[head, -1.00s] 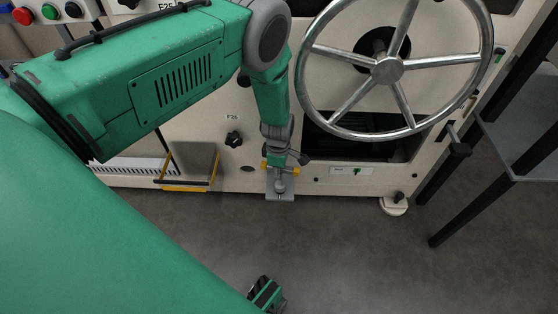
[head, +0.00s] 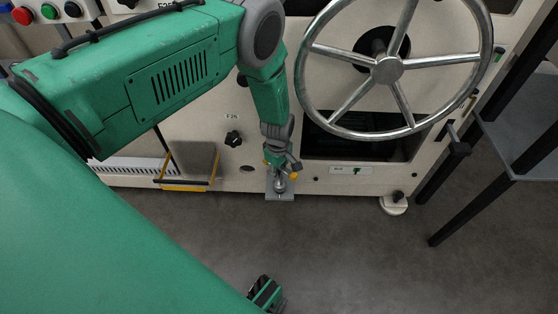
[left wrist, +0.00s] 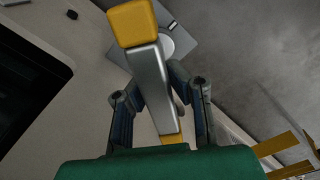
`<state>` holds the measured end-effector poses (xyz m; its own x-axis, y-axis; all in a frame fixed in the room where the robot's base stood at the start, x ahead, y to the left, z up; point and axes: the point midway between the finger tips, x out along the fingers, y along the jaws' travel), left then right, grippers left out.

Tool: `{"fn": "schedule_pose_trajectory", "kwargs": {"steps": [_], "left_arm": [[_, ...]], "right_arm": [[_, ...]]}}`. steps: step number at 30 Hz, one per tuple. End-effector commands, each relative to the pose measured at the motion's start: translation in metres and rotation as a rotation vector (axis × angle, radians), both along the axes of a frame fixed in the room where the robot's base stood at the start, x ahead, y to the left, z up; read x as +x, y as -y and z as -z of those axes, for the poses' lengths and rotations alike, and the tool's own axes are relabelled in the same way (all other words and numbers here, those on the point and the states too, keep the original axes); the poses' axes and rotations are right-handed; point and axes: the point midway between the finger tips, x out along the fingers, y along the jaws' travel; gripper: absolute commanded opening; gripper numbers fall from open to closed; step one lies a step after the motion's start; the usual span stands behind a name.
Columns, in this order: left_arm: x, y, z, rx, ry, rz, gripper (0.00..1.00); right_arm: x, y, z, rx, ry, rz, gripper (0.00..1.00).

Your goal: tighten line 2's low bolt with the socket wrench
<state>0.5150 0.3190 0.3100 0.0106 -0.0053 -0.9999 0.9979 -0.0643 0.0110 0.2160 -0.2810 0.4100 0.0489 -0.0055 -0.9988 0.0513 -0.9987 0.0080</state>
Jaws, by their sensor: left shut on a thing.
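My left gripper (head: 279,158) points down at the foot of the machine and is shut on the socket wrench. The wrench has a silver bar with yellow ends, one yellow end (head: 294,176) showing right of the fingers. In the left wrist view the wrench bar (left wrist: 150,80) runs between the two fingers of the left gripper (left wrist: 160,105). Below the wrench, a grey bracket plate (head: 280,196) sticks out at the machine's bottom edge. The bolt itself is hidden, so I cannot tell how the socket sits on it.
A large metal handwheel (head: 387,70) stands out from the machine right of my arm. A yellow-edged grey box (head: 190,165) is left of the gripper. A black knob (head: 233,138) is nearby. A dark-legged table (head: 520,140) stands at right. The floor in front is clear.

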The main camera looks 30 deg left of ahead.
Motion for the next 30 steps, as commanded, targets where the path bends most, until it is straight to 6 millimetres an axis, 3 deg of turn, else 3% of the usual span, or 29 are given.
{"fn": "schedule_pose_trajectory", "kwargs": {"steps": [6, 14, 19, 26, 30], "left_arm": [[0.0009, -0.0012, 0.0003, 0.0, 0.001, 0.185, 0.0], [0.001, -0.0008, 0.0004, 0.0, 0.001, 0.213, 0.0], [0.0018, 0.0002, 0.001, -0.001, 0.001, 0.378, 0.0], [0.0019, 0.0001, 0.001, 0.0, 0.001, 0.398, 0.0], [0.0022, -0.0003, 0.0015, 0.0, 0.001, 0.518, 0.0]], "right_arm": [[0.0, 0.0, -0.0001, 0.0, 0.0, 0.0, 0.4], [0.0, 0.0, -0.0001, 0.0, 0.0, 0.0, 0.4], [0.0, 0.0, -0.0001, 0.0, 0.0, 0.0, 0.4], [0.0, 0.0, -0.0001, 0.0, 0.0, 0.0, 0.4], [0.0, 0.0, -0.0001, 0.0, 0.0, 0.0, 0.4]]}}
